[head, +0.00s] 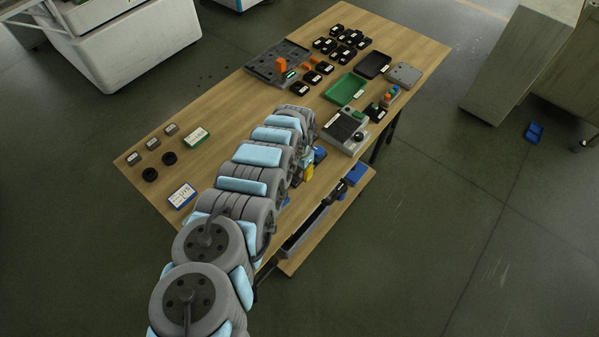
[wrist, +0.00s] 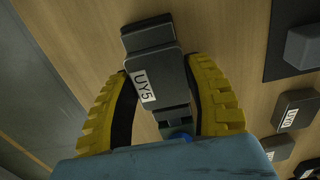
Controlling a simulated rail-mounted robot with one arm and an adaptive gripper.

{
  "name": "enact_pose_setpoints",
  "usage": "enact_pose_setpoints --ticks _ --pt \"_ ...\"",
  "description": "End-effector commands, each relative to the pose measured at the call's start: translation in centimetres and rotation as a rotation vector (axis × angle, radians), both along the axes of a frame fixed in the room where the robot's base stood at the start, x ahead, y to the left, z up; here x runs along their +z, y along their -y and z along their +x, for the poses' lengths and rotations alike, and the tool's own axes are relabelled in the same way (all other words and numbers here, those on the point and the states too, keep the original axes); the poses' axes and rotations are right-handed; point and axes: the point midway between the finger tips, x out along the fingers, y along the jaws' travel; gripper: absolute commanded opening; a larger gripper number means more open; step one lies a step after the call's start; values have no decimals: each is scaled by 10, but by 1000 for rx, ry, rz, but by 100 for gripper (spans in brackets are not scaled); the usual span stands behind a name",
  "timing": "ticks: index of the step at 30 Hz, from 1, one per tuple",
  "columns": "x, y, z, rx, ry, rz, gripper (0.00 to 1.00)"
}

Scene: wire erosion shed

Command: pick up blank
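A dark grey blank (wrist: 158,65) with a white label reading UY5 is between the two yellow ribbed fingers of my gripper (wrist: 160,70) in the wrist view. The fingers curve inward and their tips meet the blank on both sides, so my gripper looks shut on it. Its label looks larger than those of the blocks on the wood, so it seems nearer the camera. In the head view my gripper (head: 308,172) shows only as a small yellow patch near the table's front edge. My arm hides much of that area, and I cannot make out the blank there.
In the wrist view, labelled dark blocks (wrist: 294,110) stand at the right. In the head view, the wooden table (head: 225,110) carries several black blocks (head: 345,55), a green tray (head: 345,89) and a grey device (head: 345,130). Bare wood lies left of centre.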

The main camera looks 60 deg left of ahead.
Motion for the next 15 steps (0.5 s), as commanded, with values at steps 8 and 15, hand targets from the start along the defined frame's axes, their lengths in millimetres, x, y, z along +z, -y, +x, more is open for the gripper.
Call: enact_pose_setpoints --ticks 8,15 --pt "0 0 0 0 1 0 12" --pt "2 0 0 0 1 0 11"
